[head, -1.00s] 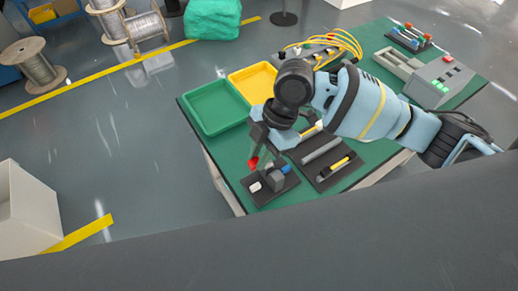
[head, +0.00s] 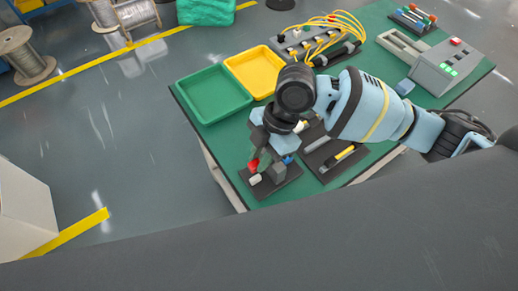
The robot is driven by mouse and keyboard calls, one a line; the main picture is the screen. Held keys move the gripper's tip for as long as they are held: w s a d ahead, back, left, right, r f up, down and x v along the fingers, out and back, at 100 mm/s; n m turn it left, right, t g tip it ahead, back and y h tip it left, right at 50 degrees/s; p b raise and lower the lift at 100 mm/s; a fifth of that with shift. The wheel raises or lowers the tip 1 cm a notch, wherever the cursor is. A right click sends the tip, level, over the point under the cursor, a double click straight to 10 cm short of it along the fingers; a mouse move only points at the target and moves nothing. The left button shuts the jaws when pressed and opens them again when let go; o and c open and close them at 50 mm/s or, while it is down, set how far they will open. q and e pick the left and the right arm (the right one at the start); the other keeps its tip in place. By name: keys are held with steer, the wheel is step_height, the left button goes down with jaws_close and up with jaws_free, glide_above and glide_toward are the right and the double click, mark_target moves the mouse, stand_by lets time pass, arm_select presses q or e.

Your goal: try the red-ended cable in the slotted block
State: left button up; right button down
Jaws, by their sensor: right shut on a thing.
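My right gripper (head: 262,156) is over the dark base plate (head: 290,180) at the near left corner of the green table, pointing down and shut on the red-ended cable (head: 254,166). The cable's red end shows at the fingers; the rest of it is mostly hidden by the gripper. A small grey slotted block (head: 278,173) stands on the plate just right of the red end. A white piece (head: 256,180) sits just below the red end, and a blue piece (head: 288,160) shows behind the block. I cannot tell whether the red end touches the block. My left gripper is out of view.
A green tray (head: 213,118) and a yellow tray (head: 253,52) stand at the back left. A dark tray with a yellow-banded tool (head: 346,152) lies right of the plate. Yellow cables (head: 340,22) and a grey box with buttons (head: 448,68) stand further back.

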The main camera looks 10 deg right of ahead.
steer(key=shift+f, duration=1.15)
steer(key=shift+f+b, duration=0.3)
steer(key=shift+f, duration=1.25)
stand_by(2.4)
steer(key=c, duration=1.2)
jaws_free()
steer(key=shift+v, duration=3.95)
